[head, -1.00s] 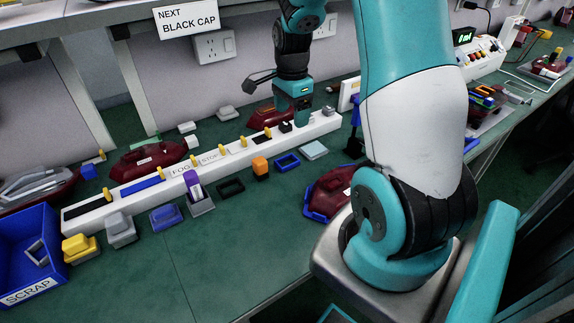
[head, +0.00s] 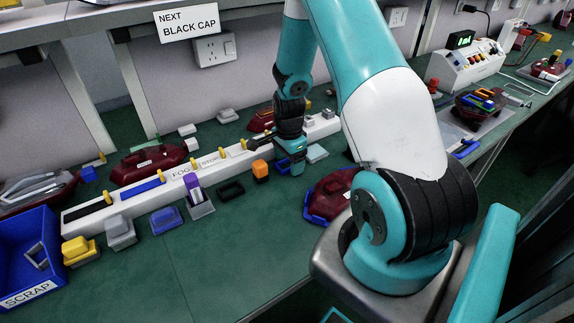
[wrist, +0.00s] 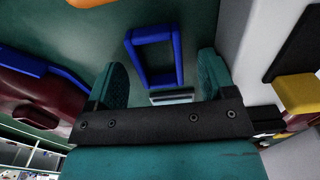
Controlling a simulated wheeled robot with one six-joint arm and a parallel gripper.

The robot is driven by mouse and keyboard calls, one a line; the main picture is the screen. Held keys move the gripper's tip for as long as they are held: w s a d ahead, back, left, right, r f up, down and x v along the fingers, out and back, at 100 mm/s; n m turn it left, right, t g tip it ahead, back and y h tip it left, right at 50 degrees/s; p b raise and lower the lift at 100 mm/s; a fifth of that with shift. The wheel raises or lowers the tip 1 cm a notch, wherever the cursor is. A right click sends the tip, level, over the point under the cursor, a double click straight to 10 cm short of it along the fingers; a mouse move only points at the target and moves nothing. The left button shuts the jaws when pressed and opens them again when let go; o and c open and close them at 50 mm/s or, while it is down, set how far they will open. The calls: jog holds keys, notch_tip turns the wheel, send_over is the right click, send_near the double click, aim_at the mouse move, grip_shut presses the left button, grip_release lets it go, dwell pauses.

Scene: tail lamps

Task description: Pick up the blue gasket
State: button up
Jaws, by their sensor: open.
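The blue gasket (wrist: 177,62), an open rectangular frame, lies flat on the green bench in the wrist view. It sits ahead of and between the two teal fingers of my gripper (wrist: 161,82), which are spread apart with nothing held. In the head view my gripper (head: 293,167) is low over the bench, just in front of the white rail, and mostly hides the gasket. I cannot tell the gap between fingertips and bench. A small grey piece (wrist: 172,96) shows between the fingers, near the gasket's close end.
The white rail (head: 132,201) with yellow tabs stands close beside my gripper. An orange cap (head: 260,169) and a black gasket (head: 231,189) lie to its left. A dark red lamp (head: 331,187) with a blue rim is at its lower right. A blue scrap bin (head: 16,268) stands far left.

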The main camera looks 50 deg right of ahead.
jog(key=shift+f, duration=0.1)
jog(key=shift+c, duration=0.2)
jog(key=c, duration=1)
jog(key=shift+o, duration=0.2)
notch_tip(320, 180, up, 20)
jog(key=shift+p, duration=0.35)
jog(key=shift+o, duration=1.2)
jog(key=shift+c, duration=1)
